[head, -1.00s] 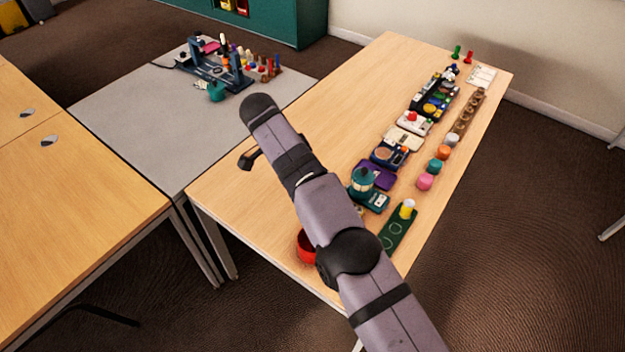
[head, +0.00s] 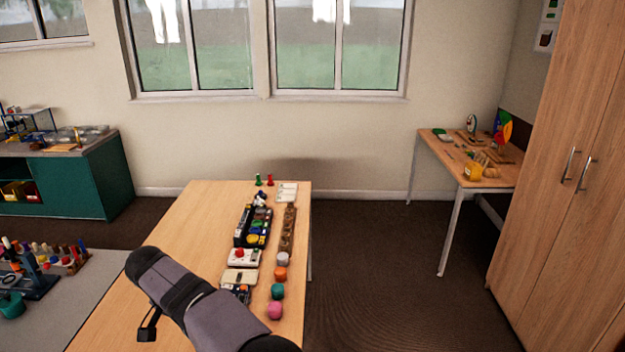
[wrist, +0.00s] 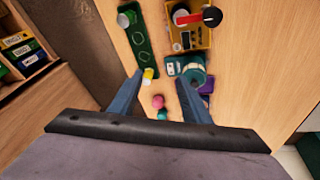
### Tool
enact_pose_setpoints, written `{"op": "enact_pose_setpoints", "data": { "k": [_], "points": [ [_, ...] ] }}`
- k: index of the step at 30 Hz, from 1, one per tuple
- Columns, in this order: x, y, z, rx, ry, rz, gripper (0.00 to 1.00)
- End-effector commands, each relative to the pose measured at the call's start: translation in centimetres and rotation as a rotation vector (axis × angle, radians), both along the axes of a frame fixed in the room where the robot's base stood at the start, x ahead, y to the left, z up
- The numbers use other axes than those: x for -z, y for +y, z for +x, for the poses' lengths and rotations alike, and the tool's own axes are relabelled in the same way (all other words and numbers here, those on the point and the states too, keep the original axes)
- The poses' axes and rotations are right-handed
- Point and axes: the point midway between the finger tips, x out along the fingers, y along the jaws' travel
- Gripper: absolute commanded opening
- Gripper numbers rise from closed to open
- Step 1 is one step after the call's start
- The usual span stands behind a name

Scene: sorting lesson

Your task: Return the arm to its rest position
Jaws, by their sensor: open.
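My gripper (wrist: 160,80) is in the wrist view, its two blue fingers apart with nothing held between them. It hangs over the wooden table (wrist: 230,110). Below and between the fingers show a pink piece (wrist: 157,101) and a teal piece (wrist: 162,115). In the head view my arm reaches in from the bottom over the near part of the table (head: 190,215). A small dark part of the arm's end shows at lower left there; the fingers cannot be made out.
Several pieces line the table's right side. A grey table (head: 75,300) stands left, a wooden cabinet (head: 570,120) right.

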Motion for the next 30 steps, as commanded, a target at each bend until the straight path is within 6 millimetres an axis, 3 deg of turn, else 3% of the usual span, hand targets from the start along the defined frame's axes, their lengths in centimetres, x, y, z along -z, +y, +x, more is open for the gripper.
{"op": "enact_pose_setpoints", "data": {
  "k": [1,6,14,20,24,30],
  "points": [
    [-0.7,-2.4,0.9,-0.012,0.023,-0.001,0.44],
    [-1.5,-9.7,2.1,-0.083,0.096,0.005,0.44],
    [-1.8,-20.8,0.1,-0.179,0.185,0.040,0.44],
    [-1.3,-28.4,-4.3,-0.244,0.228,0.080,0.44],
    [-0.5,-32.8,-8.5,-0.282,0.245,0.110,0.44],
    [1.1,-36.8,-14.5,-0.325,0.253,0.143,0.44]
  ]
}}
